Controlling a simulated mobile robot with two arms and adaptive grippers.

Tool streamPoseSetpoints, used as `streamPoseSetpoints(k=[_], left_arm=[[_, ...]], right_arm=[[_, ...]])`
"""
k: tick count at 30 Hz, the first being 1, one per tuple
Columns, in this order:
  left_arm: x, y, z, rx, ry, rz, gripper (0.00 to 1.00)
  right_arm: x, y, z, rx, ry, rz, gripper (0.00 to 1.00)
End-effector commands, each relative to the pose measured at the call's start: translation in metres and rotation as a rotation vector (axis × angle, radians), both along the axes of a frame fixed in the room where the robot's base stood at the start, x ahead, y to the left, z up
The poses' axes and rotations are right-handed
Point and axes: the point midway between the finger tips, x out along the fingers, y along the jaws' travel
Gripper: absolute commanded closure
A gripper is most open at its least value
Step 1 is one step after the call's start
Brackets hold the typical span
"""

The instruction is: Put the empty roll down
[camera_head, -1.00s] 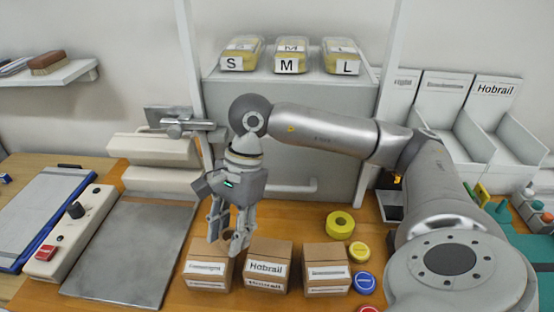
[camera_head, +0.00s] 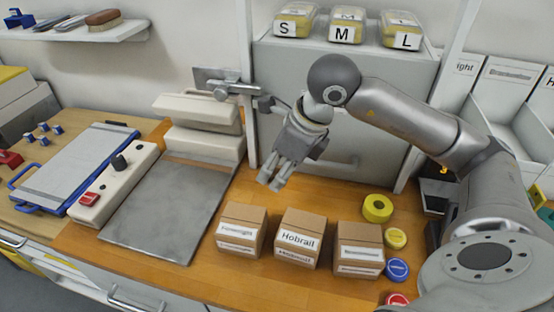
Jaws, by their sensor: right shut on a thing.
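My right gripper (camera_head: 275,182) hangs, fingers down, above the wooden worktop behind the left and middle cardboard boxes. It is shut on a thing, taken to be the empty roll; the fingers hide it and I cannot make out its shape. A yellow roll (camera_head: 377,208) lies on the worktop behind the right box, apart from the gripper. My left gripper is not in view.
Three labelled boxes stand in a row: left (camera_head: 241,230), Hobrail (camera_head: 300,238), right (camera_head: 358,250). Coloured discs (camera_head: 396,239) lie right of them. A press with a grey plate (camera_head: 165,210) stands left. Bare wood (camera_head: 330,195) shows behind the boxes.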

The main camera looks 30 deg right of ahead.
Motion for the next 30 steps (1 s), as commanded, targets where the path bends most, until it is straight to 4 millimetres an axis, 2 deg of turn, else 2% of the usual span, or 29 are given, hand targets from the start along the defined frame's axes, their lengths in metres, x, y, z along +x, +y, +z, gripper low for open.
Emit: streamPoseSetpoints(k=[1, 6, 12, 22, 26, 30], left_arm=[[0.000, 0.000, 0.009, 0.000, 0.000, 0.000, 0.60], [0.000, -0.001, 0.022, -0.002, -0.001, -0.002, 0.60], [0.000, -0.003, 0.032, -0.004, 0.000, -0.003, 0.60], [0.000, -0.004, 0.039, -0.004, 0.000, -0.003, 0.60], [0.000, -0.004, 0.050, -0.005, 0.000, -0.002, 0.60], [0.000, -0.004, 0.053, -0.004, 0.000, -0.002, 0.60]], right_arm=[[0.013, 0.002, -0.001, 0.006, 0.005, 0.000, 0.73], [0.055, 0.002, -0.020, 0.005, 0.003, 0.001, 0.73], [0.088, 0.002, -0.058, 0.002, 0.006, 0.002, 0.73], [0.111, 0.002, -0.087, 0.000, 0.002, 0.004, 0.73], [0.109, 0.002, -0.105, 0.000, 0.006, 0.002, 0.73], [0.110, 0.001, -0.116, -0.001, 0.001, 0.003, 0.73]])
